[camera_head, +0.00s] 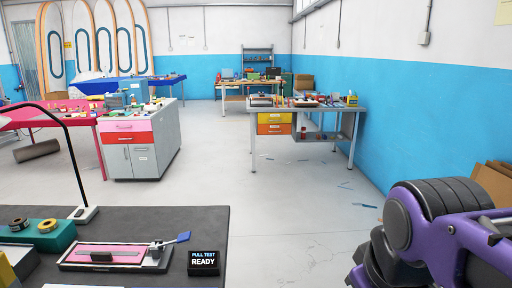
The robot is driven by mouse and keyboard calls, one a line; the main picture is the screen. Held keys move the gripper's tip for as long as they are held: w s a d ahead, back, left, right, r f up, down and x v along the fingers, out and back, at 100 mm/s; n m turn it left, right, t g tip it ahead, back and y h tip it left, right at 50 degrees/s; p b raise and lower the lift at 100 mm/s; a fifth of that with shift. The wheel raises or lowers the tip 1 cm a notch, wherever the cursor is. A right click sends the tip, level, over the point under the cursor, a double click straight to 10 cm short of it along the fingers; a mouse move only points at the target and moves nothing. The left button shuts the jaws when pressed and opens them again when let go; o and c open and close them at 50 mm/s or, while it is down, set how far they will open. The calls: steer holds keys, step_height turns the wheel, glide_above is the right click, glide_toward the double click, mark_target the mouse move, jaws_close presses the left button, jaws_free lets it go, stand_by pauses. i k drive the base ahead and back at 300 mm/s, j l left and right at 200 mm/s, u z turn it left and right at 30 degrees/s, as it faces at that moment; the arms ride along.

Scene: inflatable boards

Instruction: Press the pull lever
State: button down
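The pull lever (182,238) has a blue paddle-shaped end and stands tilted up to the right from the right end of a pull-test device. The device (66,266) is a flat base with a pink strip and a dark clamp on it, on the dark table at the lower left. A small black display (203,262) right of it reads "PULL TEST READY". My purple and black arm fills the lower right corner, apart from the table. My gripper is not visible in this view.
The dark table (190,217) also bears a black desk lamp (76,165), tape rolls on a green box (40,237) and a yellow item at the left edge. A grey cabinet (165,140) and a workbench (350,109) stand farther back. The floor between is mostly clear.

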mark_target(184, 237)
steer(key=z, duration=0.1)
steer(key=k+j+u, duration=0.1)
steer(key=j+u, duration=0.2)
steer(key=u, duration=0.15)
steer(key=j+u, duration=0.15)
steer(key=u, duration=0.25)
steer(key=j+u, duration=0.1)
steer(key=u, duration=0.3)
steer(key=i+l+u, duration=0.1)
steer(key=l, duration=0.15)
steer(key=j, duration=0.3)
